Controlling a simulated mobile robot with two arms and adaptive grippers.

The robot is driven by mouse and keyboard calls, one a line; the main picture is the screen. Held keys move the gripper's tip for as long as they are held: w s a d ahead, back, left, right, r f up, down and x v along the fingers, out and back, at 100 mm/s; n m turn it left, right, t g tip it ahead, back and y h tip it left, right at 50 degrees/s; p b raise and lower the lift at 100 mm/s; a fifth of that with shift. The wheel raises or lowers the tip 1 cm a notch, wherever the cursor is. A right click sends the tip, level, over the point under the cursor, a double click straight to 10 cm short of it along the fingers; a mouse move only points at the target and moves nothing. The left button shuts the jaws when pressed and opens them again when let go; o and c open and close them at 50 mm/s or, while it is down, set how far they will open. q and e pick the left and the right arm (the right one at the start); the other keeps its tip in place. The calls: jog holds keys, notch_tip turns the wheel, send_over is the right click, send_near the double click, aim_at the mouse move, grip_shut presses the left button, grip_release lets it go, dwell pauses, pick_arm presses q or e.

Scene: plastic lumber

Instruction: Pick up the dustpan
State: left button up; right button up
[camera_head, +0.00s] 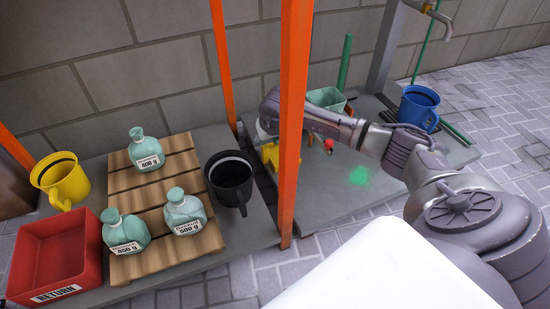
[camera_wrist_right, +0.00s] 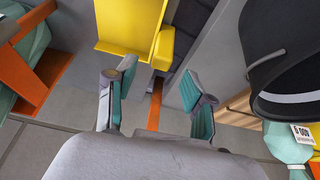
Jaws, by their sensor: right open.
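A yellow object (camera_wrist_right: 130,25), which looks like the dustpan, shows at the top of the right wrist view with a flat panel and a thick block at one side. In the head view a yellow piece (camera_head: 270,155) shows beside the orange post, partly hidden by it. My right gripper (camera_wrist_right: 155,95) is open and empty, with its two teal-padded fingers apart. The yellow object lies beyond the fingertips; I cannot tell whether they touch. In the head view my right arm reaches left behind the post, which hides part of the hand. My left gripper is not in view.
An orange post (camera_head: 293,120) stands in front of my right arm. A black container (camera_head: 231,180) is close by, also in the wrist view (camera_wrist_right: 290,50). Labelled bottles stand on a wooden pallet (camera_head: 160,265) near a red bin (camera_head: 55,260). A blue bucket (camera_head: 419,107) stands right.

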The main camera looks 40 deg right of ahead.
aim_at(266, 148)
jog(key=b+x, duration=0.1)
jog(key=x, duration=0.1)
jog(key=b+x, duration=0.2)
jog(key=shift+s+a+f, duration=0.1)
jog(key=shift+s+a, duration=0.05)
jog(key=shift+s, duration=0.25)
jog(key=shift+w+f+b, duration=0.3)
jog(key=shift+f+b, duration=0.15)
jog(key=shift+b, duration=0.15)
jog(key=shift+r, duration=0.15)
grip_shut()
